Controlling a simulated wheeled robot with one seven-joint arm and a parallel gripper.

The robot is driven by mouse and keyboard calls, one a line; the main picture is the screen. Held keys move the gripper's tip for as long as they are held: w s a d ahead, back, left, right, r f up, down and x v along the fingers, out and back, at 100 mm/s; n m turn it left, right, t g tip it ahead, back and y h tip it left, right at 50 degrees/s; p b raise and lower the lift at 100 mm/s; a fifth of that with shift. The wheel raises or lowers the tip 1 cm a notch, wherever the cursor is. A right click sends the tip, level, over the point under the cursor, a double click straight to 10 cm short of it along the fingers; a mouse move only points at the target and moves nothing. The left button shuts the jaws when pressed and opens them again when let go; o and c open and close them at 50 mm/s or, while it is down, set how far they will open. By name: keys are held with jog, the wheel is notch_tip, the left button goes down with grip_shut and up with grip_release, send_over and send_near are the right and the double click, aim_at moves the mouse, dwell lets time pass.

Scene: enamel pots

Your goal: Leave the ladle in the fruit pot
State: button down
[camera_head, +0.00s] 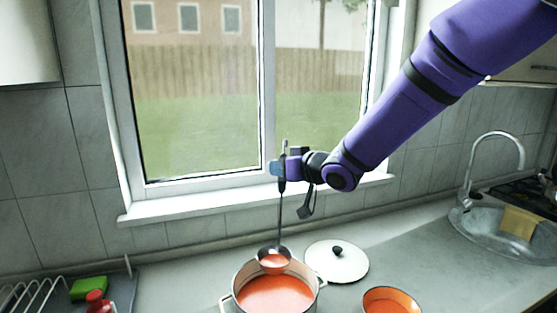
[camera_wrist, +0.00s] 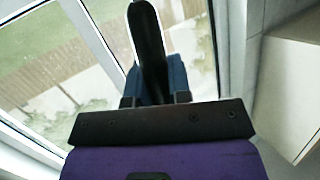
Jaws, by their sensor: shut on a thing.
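My gripper (camera_head: 277,168) is shut on the ladle (camera_head: 280,215), gripping it by its upper handle. The ladle hangs nearly upright, and its bowl, with orange-red liquid in it, is over the far side of the pot (camera_head: 229,299). I cannot tell whether the bowl touches the liquid or the rim. The pot is pale with side handles and holds orange-red contents. In the wrist view, the dark ladle handle (camera_wrist: 148,45) stands between the blue fingers (camera_wrist: 156,85). Whether this is the fruit pot is not clear from any marking.
A white lid with a black knob (camera_head: 337,261) lies right of the pot. A bowl of orange contents (camera_head: 390,301) stands at the front right. A dish rack (camera_head: 38,297) and green sponge (camera_head: 88,288) are at left. The sink (camera_head: 490,220) is far right; the counter between is clear.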

notch_tip(320, 180, down, 16)
jog(key=shift+f, duration=0.2)
dwell(0.6)
jog(key=c, duration=1)
grip_release()
jog(key=shift+s+d, duration=0.15)
